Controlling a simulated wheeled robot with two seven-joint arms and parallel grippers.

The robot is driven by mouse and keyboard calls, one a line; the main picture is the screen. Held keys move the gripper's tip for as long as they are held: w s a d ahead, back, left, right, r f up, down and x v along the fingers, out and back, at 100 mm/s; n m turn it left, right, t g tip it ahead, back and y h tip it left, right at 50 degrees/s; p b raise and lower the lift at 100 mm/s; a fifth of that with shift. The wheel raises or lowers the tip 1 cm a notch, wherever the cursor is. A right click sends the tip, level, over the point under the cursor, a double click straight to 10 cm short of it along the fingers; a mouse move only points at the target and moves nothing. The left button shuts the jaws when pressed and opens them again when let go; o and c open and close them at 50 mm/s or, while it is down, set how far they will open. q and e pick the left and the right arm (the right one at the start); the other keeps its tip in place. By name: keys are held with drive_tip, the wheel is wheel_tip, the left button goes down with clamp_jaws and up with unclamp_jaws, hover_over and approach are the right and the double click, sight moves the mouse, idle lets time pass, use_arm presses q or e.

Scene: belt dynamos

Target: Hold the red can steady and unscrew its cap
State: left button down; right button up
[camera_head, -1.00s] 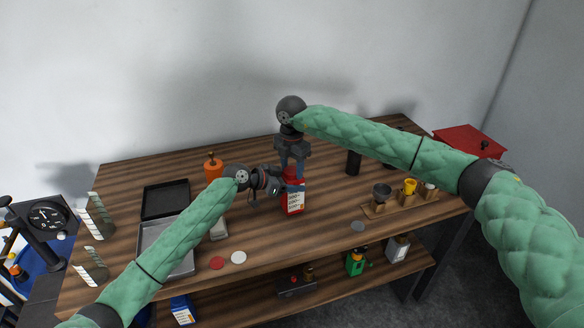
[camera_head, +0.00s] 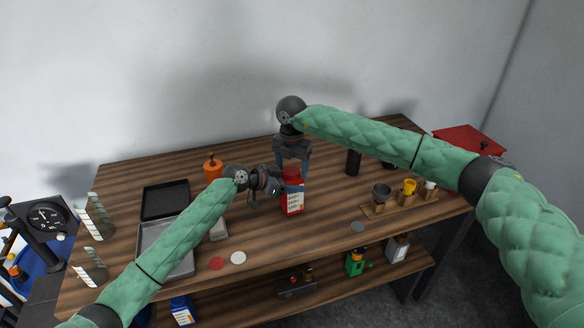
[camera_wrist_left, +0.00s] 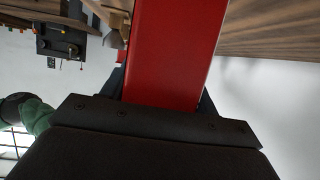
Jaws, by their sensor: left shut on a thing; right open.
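The red can (camera_head: 292,200), with a white label, stands upright near the middle of the wooden table. My left gripper (camera_head: 279,186) is shut on its left side. In the left wrist view the can's red body (camera_wrist_left: 172,55) fills the space between the fingers. My right gripper (camera_head: 292,163) points down from above, its open fingers around the can's top. The cap is mostly hidden between these fingers, and I cannot tell whether they touch it.
Two trays (camera_head: 140,240) and an orange container (camera_head: 213,167) are on the left of the table (camera_head: 330,215). A wooden rack with cups (camera_head: 370,211) and a black cylinder (camera_head: 354,162) stand to the right. Flat discs (camera_head: 238,258) lie near the front edge.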

drive_tip(key=shift+r, duration=2.35)
drive_tip(key=shift+c, duration=0.3)
wheel_tip(320, 180, up, 4)
drive_tip(key=shift+w+d+f+m, duration=0.1)
drive_tip(key=shift+f+m, duration=0.15)
drive_tip(key=shift+m, duration=0.85)
drive_tip(key=shift+a+f+m, duration=0.1)
drive_tip(key=shift+f+m, duration=0.05)
drive_tip(key=shift+m, duration=0.5)
drive_tip(key=shift+a+f+m, duration=0.1)
drive_tip(key=shift+m, duration=0.55)
drive_tip(key=shift+f, duration=3.9)
drive_tip(key=c, duration=1)
drive_tip(key=shift+n, duration=1.8)
